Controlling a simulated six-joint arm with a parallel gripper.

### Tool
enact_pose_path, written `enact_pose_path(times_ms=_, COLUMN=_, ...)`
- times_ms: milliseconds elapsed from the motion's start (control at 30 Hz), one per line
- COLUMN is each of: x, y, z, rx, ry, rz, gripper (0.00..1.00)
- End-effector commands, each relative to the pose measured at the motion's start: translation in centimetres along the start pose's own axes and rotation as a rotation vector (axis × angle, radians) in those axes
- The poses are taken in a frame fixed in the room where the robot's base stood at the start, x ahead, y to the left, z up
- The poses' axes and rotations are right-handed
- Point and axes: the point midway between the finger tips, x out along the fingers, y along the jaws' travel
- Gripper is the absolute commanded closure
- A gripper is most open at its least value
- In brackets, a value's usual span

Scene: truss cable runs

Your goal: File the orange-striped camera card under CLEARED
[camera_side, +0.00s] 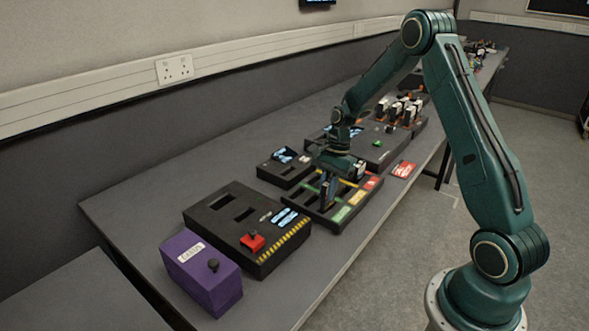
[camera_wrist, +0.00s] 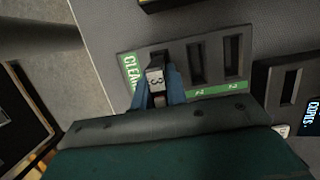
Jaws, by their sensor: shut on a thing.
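My gripper (camera_wrist: 158,88) has blue fingers shut on a dark camera card (camera_wrist: 155,76) with a white label reading 3. No orange stripe can be made out on it. The card is upright at the slot beside the green CLEARED label (camera_wrist: 129,70); how deep it sits is hidden by the fingers. In the side view, my gripper (camera_side: 328,190) is low over the sorting tray (camera_side: 318,220), at its green-labelled row. Two empty slots (camera_wrist: 196,62) continue that row to the right in the wrist view.
A black box with a red button (camera_side: 252,241) and a purple box (camera_side: 201,272) stand at the near end of the bench. A smaller slotted box (camera_side: 285,167) and a larger case (camera_side: 378,150) sit beyond the tray. A red card-like piece (camera_side: 403,169) lies near the bench edge.

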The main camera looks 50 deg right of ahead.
Motion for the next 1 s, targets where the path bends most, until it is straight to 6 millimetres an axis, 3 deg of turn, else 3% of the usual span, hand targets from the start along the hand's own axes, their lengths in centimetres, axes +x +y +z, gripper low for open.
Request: enact_pose_path(times_ms=1000, x=0.75, y=-0.01, z=-0.21, rx=0.0, ry=0.0, rz=0.0, gripper=1.0)
